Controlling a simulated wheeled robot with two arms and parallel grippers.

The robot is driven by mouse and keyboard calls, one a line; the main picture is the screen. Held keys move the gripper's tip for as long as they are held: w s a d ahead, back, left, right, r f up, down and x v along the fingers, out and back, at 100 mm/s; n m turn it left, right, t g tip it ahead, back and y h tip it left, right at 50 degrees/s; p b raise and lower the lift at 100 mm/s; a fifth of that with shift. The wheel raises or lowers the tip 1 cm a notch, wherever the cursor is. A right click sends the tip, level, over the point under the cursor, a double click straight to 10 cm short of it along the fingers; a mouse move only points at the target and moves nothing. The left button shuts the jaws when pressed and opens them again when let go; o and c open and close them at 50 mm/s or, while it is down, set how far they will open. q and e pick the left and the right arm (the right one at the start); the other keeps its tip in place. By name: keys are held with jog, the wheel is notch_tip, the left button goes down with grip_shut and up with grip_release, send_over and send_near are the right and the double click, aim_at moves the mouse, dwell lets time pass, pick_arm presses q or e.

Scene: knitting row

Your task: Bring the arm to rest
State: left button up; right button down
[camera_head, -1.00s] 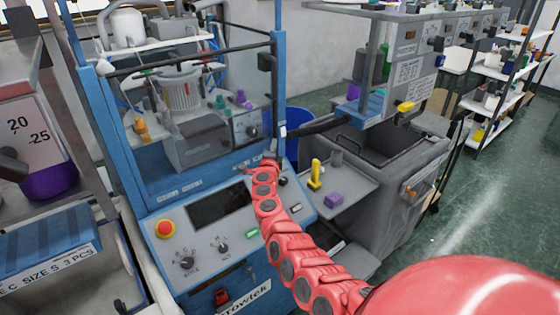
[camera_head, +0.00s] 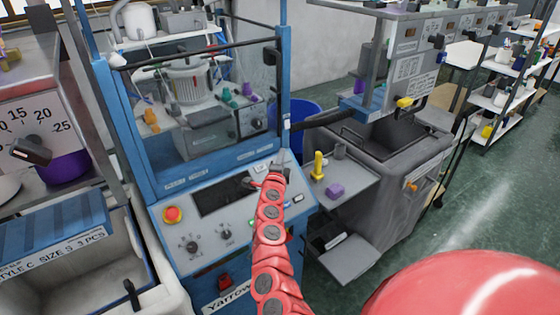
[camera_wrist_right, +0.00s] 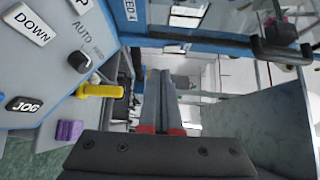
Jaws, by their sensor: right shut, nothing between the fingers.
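My right arm, red and jointed, rises from the bottom of the head view, and its small dark gripper (camera_head: 278,168) is over the upper right part of the blue machine's control panel (camera_head: 235,235). In the right wrist view the two grey fingers (camera_wrist_right: 161,78) lie close together, shut and empty. The panel also shows there at the left, close by and apart from the fingers. My left gripper is not in view.
A grey side shelf (camera_head: 330,205) holds a yellow upright piece (camera_head: 318,165) and a purple block (camera_head: 335,190). A red stop button (camera_head: 173,215) sits on the panel. A grey bin (camera_head: 400,180) stands at the right. Green floor (camera_head: 480,210) is open beyond it.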

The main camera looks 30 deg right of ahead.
jog(key=shift+v, duration=1.1)
